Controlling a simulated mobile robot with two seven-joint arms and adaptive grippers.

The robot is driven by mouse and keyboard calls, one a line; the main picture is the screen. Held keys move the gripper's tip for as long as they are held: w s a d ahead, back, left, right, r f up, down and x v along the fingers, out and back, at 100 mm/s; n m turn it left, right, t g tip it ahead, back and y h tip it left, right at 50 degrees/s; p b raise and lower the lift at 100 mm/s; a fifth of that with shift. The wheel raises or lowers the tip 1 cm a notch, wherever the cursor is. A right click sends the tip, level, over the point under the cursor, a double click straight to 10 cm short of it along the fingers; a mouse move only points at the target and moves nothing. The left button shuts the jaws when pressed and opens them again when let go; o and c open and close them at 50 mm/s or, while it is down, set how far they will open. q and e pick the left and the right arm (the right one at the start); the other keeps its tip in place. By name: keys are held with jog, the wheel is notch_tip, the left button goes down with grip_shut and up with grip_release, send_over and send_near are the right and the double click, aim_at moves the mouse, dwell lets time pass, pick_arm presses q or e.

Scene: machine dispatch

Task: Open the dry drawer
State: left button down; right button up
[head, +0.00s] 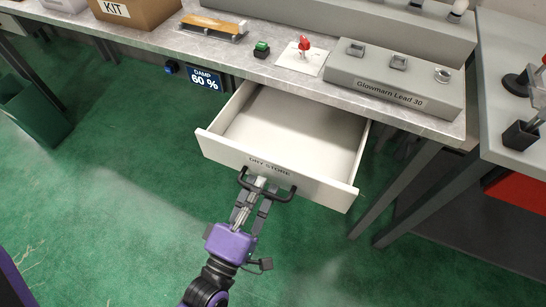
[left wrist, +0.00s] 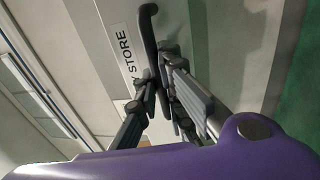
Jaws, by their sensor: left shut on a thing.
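The dry drawer (head: 290,130) is a white drawer under the workbench, labelled "DRY STORE". It is pulled well out, and its visible inside looks empty. Its black bar handle (head: 284,194) is on the front panel. My left gripper (head: 262,184) is shut on the handle near its middle. In the left wrist view the fingers (left wrist: 160,85) close around the dark handle (left wrist: 149,40), beside the "STORE" label (left wrist: 126,55). My right gripper is not in view.
The grey workbench (head: 265,72) carries a cardboard kit box (head: 140,12), a green button (head: 261,48), a red-topped switch (head: 304,44) and a grey "Glowmarn Lead 30" panel (head: 395,80). A "DAMP 60 %" display (head: 204,80) hangs below its edge. Green floor in front is clear. A green bin (head: 35,110) stands left.

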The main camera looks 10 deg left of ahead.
pick_arm(q)
jog(key=v, duration=0.4)
jog(key=r+v, duration=0.1)
jog(key=shift+s+a, duration=0.15)
jog(key=shift+s, duration=0.3)
jog(key=c, duration=1.8)
grip_release()
jog(key=shift+c, duration=0.2)
jog(key=v, duration=1.2)
